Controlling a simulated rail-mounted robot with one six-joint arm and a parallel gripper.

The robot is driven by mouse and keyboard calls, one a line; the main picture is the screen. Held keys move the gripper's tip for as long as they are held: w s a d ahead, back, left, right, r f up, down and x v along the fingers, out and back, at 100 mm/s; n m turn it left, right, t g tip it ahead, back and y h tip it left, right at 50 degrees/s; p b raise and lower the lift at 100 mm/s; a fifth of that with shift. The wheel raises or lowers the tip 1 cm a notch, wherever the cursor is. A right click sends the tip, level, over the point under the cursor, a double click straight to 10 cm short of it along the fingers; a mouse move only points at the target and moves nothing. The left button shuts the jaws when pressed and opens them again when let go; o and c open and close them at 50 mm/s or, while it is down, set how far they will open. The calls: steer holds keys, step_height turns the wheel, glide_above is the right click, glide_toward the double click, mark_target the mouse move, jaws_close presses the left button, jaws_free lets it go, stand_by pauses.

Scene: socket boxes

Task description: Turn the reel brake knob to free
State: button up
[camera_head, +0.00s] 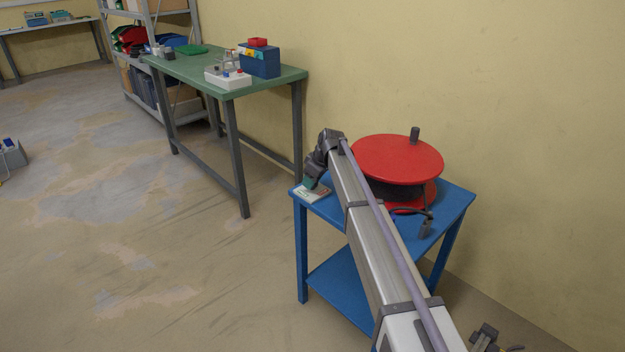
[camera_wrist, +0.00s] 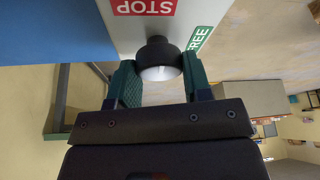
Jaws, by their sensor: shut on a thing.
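The reel brake knob (camera_wrist: 157,50) is dark with a pale round part facing the wrist camera. It stands out from a pale plate with a red STOP label (camera_wrist: 143,6) and a green FREE label (camera_wrist: 199,39). My gripper (camera_wrist: 160,74) has its green fingers shut on either side of the knob. In the head view my gripper (camera_head: 314,181) is at the left corner of the blue table, over the labelled plate (camera_head: 313,194). The knob is hidden there. I see no pointer mark, so its setting cannot be told. The red reel (camera_head: 398,155) stands behind.
The blue table (camera_head: 455,197) stands near the yellow wall, with a black cable and connector (camera_head: 425,226) at its front right. A green workbench (camera_head: 190,70) with boxes stands to the back left. The floor at left is mostly clear.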

steer(key=shift+m, duration=0.4)
steer(key=m+t+h, duration=0.1)
steer(key=m, duration=0.2)
steer(key=shift+s+m, duration=0.1)
steer(key=shift+m, duration=0.2)
steer(key=m, duration=0.2)
steer(key=m+t+h, duration=0.1)
steer(key=m, duration=0.1)
steer(key=shift+a+m+h, duration=0.1)
steer(key=shift+m+h, duration=0.2)
steer(key=m+h, duration=0.1)
steer(key=m, duration=0.3)
steer(key=shift+h, duration=0.3)
steer(key=shift+m+h, duration=0.9)
steer(key=shift+m, duration=1.6)
steer(key=o, duration=0.9)
